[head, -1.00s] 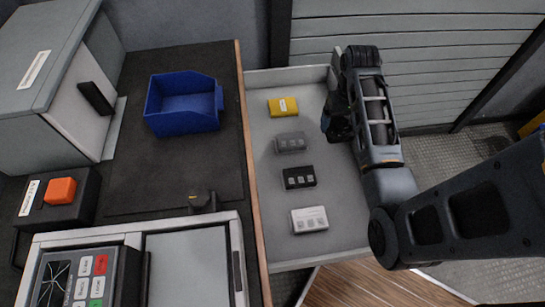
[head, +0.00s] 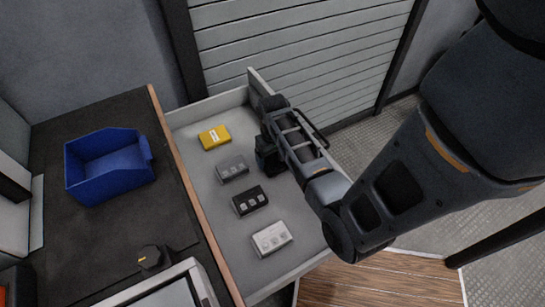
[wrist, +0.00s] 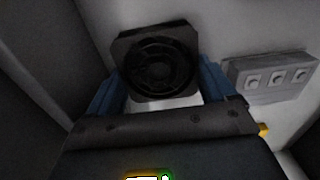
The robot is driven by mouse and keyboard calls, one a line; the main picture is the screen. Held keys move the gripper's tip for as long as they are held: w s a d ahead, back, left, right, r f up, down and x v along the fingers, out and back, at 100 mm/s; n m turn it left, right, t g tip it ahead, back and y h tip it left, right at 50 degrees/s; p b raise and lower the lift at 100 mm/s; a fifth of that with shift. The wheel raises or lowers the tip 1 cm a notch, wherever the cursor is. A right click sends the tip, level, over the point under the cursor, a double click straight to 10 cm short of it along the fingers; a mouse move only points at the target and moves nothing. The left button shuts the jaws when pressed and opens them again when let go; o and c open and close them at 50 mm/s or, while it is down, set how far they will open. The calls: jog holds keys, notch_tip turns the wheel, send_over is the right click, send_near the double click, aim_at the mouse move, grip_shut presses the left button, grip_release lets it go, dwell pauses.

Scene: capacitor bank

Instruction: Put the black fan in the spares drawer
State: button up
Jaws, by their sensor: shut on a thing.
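The black fan (wrist: 158,64) is square with a round rotor. It sits between the two blue fingers of my gripper (wrist: 160,88), which is shut on it in the wrist view. In the head view my gripper (head: 268,155) is low inside the open spares drawer (head: 205,185), along its right side. The fan is mostly hidden there behind my arm. The drawer's pale floor shows just under the fan in the wrist view; I cannot tell whether the fan touches it.
The drawer holds a yellow box (head: 214,137), a grey block (head: 232,168), a black block (head: 250,200) and a white block (head: 271,238) in a column left of my gripper. A blue bin (head: 108,166) stands on the dark worktop (head: 80,245). A slatted shutter (head: 290,55) is behind.

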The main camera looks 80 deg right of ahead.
jog(key=shift+f, duration=0.15)
jog(key=o, duration=0.9)
